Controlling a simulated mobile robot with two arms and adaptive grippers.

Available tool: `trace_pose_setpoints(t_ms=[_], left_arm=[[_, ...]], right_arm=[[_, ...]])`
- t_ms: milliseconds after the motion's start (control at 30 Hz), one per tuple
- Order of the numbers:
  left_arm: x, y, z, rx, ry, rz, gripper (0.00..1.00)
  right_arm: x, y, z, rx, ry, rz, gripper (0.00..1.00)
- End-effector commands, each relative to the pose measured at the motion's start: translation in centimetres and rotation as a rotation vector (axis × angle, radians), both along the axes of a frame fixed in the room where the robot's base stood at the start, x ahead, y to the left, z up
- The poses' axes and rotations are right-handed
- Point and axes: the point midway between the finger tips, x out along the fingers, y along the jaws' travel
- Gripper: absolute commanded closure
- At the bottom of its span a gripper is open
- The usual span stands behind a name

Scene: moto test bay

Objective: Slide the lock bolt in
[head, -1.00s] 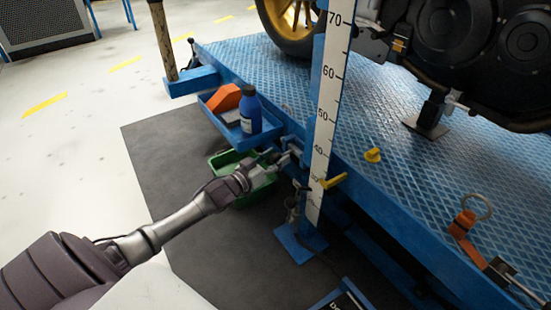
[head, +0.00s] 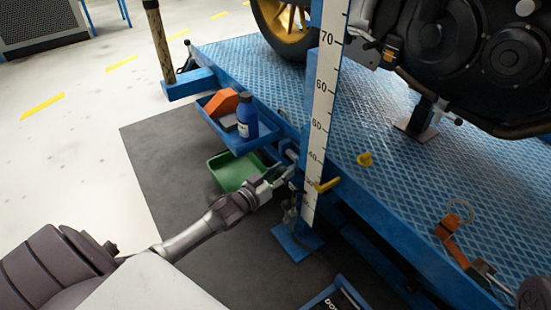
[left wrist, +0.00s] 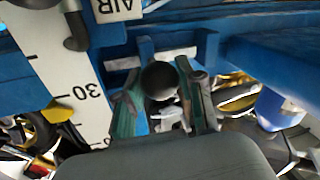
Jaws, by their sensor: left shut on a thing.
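The lock bolt's round black knob (left wrist: 160,80) sits between the two fingers of my left gripper (left wrist: 165,108) in the left wrist view. The fingers are shut on it, one on each side. A bright metal bar (left wrist: 177,54), apparently part of the bolt, shows behind the knob between blue brackets. In the head view my left gripper (head: 279,180) is at the side of the blue lift, just left of the scale post; the knob is too small to make out there. How far the bolt is in cannot be told.
The white scale post (head: 322,110) stands close right of my gripper, with a yellow pointer (head: 327,185). A green bin (head: 228,170) lies to the left below a blue tray (head: 212,112) with a blue bottle (head: 247,117).

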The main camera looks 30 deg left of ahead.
Motion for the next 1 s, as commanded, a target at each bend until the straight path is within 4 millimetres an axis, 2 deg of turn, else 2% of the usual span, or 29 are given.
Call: trace_pose_setpoints(t_ms=[367, 400, 500, 533, 833, 1000], left_arm=[[-0.3, -0.8, -0.1, 0.0, -0.002, -0.008, 1.0], [-0.3, -0.8, -0.1, -0.001, -0.003, -0.009, 0.56], [-0.3, -0.8, -0.1, 0.0, -0.002, -0.008, 0.39], [-0.3, -0.8, -0.1, 0.0, -0.002, -0.008, 0.37], [-0.3, -0.5, -0.1, 0.001, -0.002, -0.003, 0.37], [-2.0, -0.1, -0.2, 0.0, 0.002, -0.002, 0.37]], right_arm=[[0.2, 0.0, -0.2, 0.001, 0.011, 0.001, 1.0], [0.2, 0.0, -0.2, 0.001, 0.011, 0.001, 1.0], [0.2, 0.0, -0.2, 0.001, 0.011, 0.001, 1.0], [0.2, 0.0, -0.2, 0.001, 0.011, 0.001, 1.0], [0.1, 0.0, -0.2, 0.001, 0.01, 0.001, 1.0], [0.2, 0.0, -0.2, 0.001, 0.01, 0.0, 1.0]])
